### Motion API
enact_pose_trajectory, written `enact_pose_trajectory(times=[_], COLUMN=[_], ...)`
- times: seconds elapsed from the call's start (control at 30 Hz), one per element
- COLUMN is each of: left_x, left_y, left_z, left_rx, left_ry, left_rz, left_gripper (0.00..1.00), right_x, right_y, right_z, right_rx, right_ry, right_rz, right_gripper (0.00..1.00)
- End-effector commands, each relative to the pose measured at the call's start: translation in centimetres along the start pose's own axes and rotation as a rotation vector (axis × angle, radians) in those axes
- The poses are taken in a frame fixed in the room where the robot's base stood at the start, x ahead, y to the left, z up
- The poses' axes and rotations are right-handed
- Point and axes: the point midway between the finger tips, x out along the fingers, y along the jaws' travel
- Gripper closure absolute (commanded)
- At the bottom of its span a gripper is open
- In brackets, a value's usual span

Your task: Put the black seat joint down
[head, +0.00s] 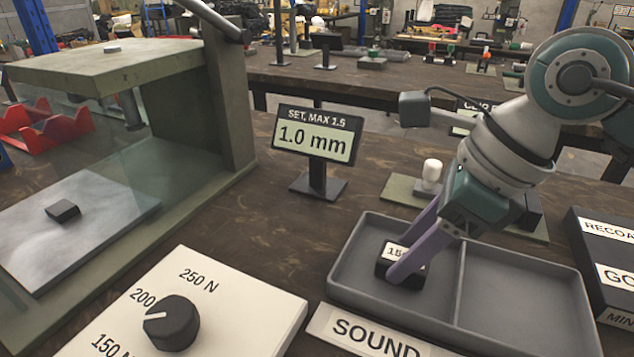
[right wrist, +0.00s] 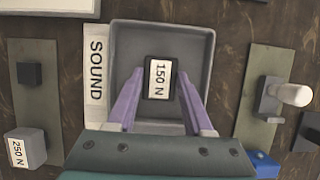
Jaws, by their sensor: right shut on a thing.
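The black seat joint (head: 383,269), a dark block with a white label on top, is between the fingertips of my right gripper (head: 412,245). In the right wrist view the joint (right wrist: 160,78) shows the label "150 N", with a finger along each side. My right gripper is shut on it. The joint is in the left compartment of the grey two-part tray (head: 343,262), by the "SOUND" sign (head: 372,335). I cannot tell whether its underside touches the tray floor. My left gripper is not in view.
The tray's right compartment (head: 520,300) is empty. A dark box (head: 605,255) stands to its right. A display reading "1.0 mm" (head: 318,135) stands behind. A press (head: 225,110) with a small black block (head: 63,211) on its plate and a dial panel (head: 245,305) are left.

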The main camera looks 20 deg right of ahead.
Motion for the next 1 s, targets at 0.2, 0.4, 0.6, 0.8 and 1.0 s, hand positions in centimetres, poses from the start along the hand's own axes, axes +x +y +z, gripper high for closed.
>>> enact_pose_trajectory(times=[0.2,0.4,0.6,0.8,1.0], left_x=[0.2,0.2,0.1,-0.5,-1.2], left_y=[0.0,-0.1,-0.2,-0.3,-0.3], left_z=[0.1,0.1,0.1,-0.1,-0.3], left_rx=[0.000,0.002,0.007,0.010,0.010], left_ry=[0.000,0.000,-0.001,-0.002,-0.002], left_rz=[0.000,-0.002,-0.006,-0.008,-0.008], left_gripper=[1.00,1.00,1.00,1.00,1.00], right_x=[0.2,0.2,0.0,-2.3,-6.9], right_y=[0.0,0.0,0.0,-0.1,-0.1], right_z=[-0.1,-0.1,0.0,0.1,0.1], right_rx=[0.000,0.000,0.000,-0.002,-0.004], right_ry=[0.000,0.000,0.000,0.000,0.001], right_rz=[0.000,0.000,0.001,-0.003,-0.004], right_gripper=[0.35,0.19,0.19,0.19,0.19])
